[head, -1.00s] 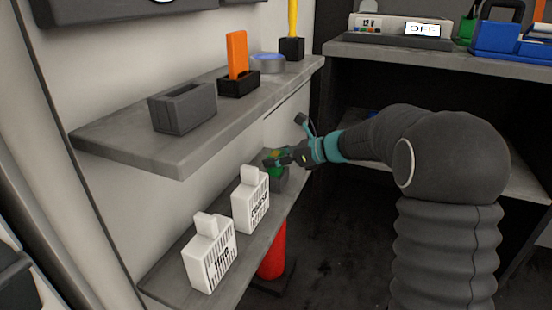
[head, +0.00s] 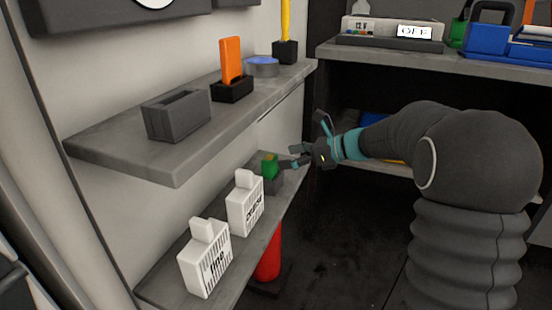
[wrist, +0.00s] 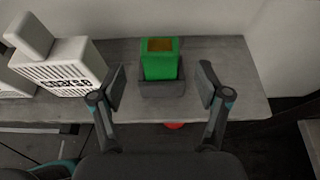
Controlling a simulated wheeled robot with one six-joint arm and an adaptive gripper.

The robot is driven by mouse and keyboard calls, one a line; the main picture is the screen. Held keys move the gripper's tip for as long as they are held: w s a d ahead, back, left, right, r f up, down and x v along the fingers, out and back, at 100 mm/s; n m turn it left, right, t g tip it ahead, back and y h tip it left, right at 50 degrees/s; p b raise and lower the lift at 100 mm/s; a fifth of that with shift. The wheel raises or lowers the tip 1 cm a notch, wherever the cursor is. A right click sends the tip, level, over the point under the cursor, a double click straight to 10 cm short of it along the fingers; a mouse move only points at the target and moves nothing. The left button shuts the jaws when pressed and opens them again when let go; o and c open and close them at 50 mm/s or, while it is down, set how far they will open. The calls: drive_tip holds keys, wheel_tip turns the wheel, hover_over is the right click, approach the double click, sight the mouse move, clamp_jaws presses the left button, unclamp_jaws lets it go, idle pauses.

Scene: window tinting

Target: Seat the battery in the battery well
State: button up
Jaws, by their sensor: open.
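The green battery (wrist: 160,62) with a brown-gold top stands upright in a dark grey block-like holder (wrist: 162,88), which I take for the battery well, on the lower shelf. In the head view the battery (head: 270,166) shows as a small green block at the shelf's far end, in its holder (head: 268,185). How deep it sits I cannot tell. My gripper (wrist: 161,88) is open and empty, its fingers apart on either side of the holder and nearer the camera. In the head view my gripper (head: 292,160) is just right of the battery.
The upper shelf (head: 115,150) overhangs, with an empty grey holder (head: 177,118). A red cylinder (head: 268,258) is below.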

drive_tip(key=v, duration=0.6)
drive_tip(key=s+n+g+h, duration=0.1)
drive_tip(key=s+n+h, duration=0.6)
drive_tip(key=s, duration=1)
drive_tip(key=s+d+f+n+t+h, duration=0.1)
drive_tip(key=s+d+f+n+h, duration=0.1)
drive_tip(key=s+n, duration=0.5)
drive_tip(key=s+d+f+n+t+h, duration=0.1)
drive_tip(key=s+d+f+n+h, duration=0.1)
drive_tip(key=s+d+n, duration=0.4)
drive_tip(key=s+n+h, duration=0.1)
drive_tip(key=s+n, duration=0.1)
drive_tip(key=s, duration=0.2)
drive_tip(key=shift+d+f+h, duration=0.2)
drive_tip(key=shift+d+h, duration=0.1)
drive_tip(key=shift+h, duration=0.1)
drive_tip(key=shift+r+p, duration=0.1)
drive_tip(key=shift+p, duration=0.2)
